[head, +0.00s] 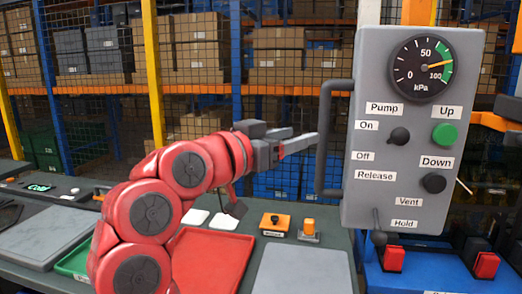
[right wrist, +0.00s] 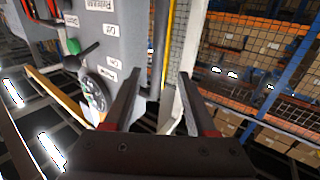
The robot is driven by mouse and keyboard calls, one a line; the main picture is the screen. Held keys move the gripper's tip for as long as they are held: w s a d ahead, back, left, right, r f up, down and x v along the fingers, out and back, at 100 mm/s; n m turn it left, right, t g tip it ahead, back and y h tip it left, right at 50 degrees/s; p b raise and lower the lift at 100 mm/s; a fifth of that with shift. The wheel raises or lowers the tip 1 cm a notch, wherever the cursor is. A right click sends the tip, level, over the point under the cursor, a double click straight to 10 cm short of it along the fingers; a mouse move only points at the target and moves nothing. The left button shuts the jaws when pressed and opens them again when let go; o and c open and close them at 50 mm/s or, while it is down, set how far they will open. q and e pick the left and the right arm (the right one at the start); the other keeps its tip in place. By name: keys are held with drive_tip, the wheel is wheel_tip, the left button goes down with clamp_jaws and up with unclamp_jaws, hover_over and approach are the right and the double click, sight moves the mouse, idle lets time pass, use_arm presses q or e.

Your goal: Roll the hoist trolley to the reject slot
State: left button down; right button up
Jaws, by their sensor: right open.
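The hoist's grey control box (head: 415,130) hangs at the right of the head view, with a dark handle bar (head: 325,140) on its left side. Its gauge (head: 422,68) points into the green band, between 50 and 100 kPa. It has a green Up button (head: 444,134), a black Down button (head: 433,183), a pump lever (head: 398,136) and a release lever (head: 379,236). My right gripper (head: 304,142) is open just left of the handle bar. In the right wrist view its fingers (right wrist: 157,102) are apart beside the box (right wrist: 105,40); contact is unclear. I cannot identify the reject slot. My left gripper is out of view.
Below my arm, a bench carries a red tray (head: 212,262), a grey mat (head: 303,272) and an orange-based button (head: 274,223). A blue unit with red switches (head: 394,258) stands under the box. Mesh fencing and carton racks (head: 195,50) fill the back.

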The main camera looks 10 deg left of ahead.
drive_tip(key=v, duration=0.8)
drive_tip(key=shift+s+a+b, duration=0.15)
drive_tip(key=shift+s+b, duration=0.2)
drive_tip(key=shift+b, duration=0.1)
drive_tip(key=shift+w, duration=0.1)
